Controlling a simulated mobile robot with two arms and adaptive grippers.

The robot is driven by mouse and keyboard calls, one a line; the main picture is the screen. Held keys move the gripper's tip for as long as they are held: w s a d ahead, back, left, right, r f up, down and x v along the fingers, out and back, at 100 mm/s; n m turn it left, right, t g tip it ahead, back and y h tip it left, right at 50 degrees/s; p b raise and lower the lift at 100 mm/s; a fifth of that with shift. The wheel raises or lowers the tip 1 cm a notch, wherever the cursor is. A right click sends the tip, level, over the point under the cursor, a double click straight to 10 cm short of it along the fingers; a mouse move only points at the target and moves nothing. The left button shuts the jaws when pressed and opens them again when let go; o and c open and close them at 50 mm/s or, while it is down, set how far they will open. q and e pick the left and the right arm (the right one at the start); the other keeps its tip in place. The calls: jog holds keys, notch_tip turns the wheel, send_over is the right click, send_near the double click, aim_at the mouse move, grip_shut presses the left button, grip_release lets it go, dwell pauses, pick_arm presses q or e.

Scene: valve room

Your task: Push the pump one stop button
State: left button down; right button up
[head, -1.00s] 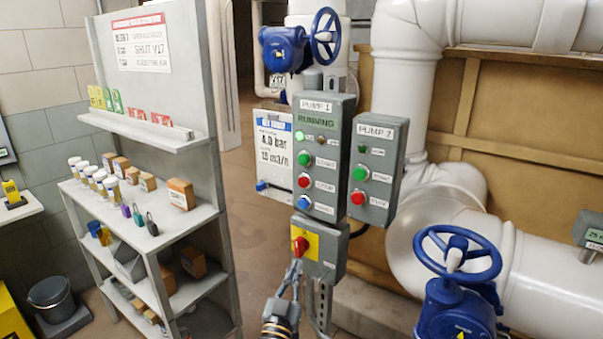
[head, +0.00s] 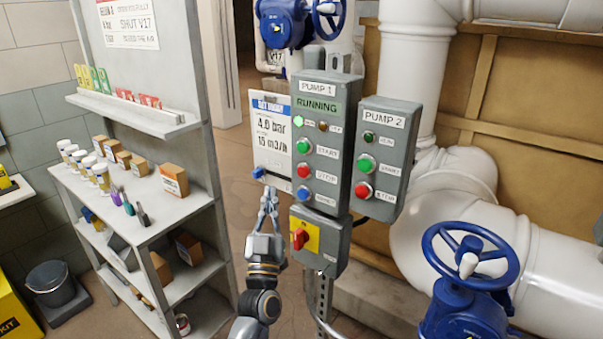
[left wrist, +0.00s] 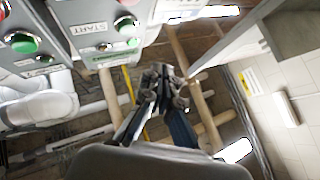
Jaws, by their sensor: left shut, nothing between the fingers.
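The grey pump 1 control box (head: 330,130) stands in the middle of the head view, labelled PUMP 1 and RUNNING, with a lit green lamp (head: 298,121). Below are a green start button (head: 303,146), the red stop button (head: 304,171) and a blue button (head: 303,194). My left gripper (head: 268,192) is shut and empty, pointing up just left of the box, at about the blue button's height in the picture. The left wrist view shows its shut fingers (left wrist: 160,82) apart from the panel. My right gripper is not in view.
A pump 2 box (head: 384,150) stands close on the right. Below pump 1 is a red rotary switch (head: 300,238) on yellow. A white display board (head: 271,130) is behind my gripper. Shelves (head: 150,215) stand left; a blue valve wheel (head: 470,255) is at lower right.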

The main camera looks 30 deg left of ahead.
aim_at(303, 171)
pick_arm(q)
jog(key=w+b, duration=0.3)
jog(key=w, duration=0.5)
jog(key=shift+w+d, duration=0.3)
jog(key=shift+d, duration=0.05)
jog(key=shift+w, duration=0.15)
dwell(1.0)
jog(key=shift+w, duration=0.25)
jog(key=shift+w, duration=0.45)
dwell(0.7)
jog(key=shift+s, duration=0.2)
jog(key=shift+s+p, duration=0.35)
jog(key=shift+s, duration=0.35)
